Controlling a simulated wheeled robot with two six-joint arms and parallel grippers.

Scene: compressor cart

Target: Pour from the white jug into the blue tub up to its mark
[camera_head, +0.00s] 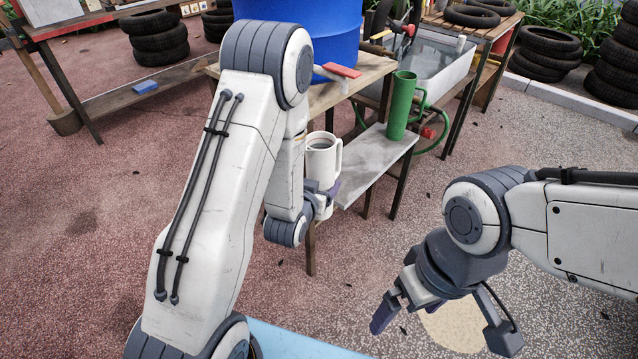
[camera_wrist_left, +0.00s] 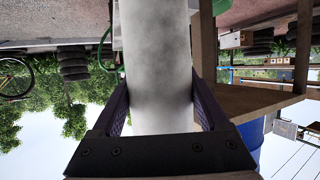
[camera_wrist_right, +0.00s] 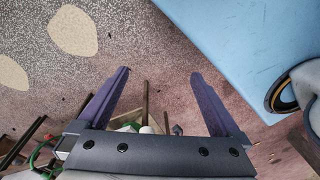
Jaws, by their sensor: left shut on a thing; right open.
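The white jug (camera_head: 322,160) is upright in front of the wooden table. My left gripper (camera_head: 322,195) is shut on its lower body; in the left wrist view, the fingers (camera_wrist_left: 160,100) sit on both sides of the pale jug wall (camera_wrist_left: 157,50). Its open top shows a grey inside; I cannot tell the liquid level. The big blue tub (camera_head: 325,30) stands on the table behind and above the jug, cut by the top edge and partly behind my left arm. Its mark is not visible. My right gripper (camera_head: 442,322) is open and empty over the ground; its fingers show apart in the right wrist view (camera_wrist_right: 158,78).
A green jug (camera_head: 402,105) stands on a low grey bench (camera_head: 370,160) to the right. Behind are a water trough (camera_head: 460,65) and stacked tyres (camera_head: 158,38).

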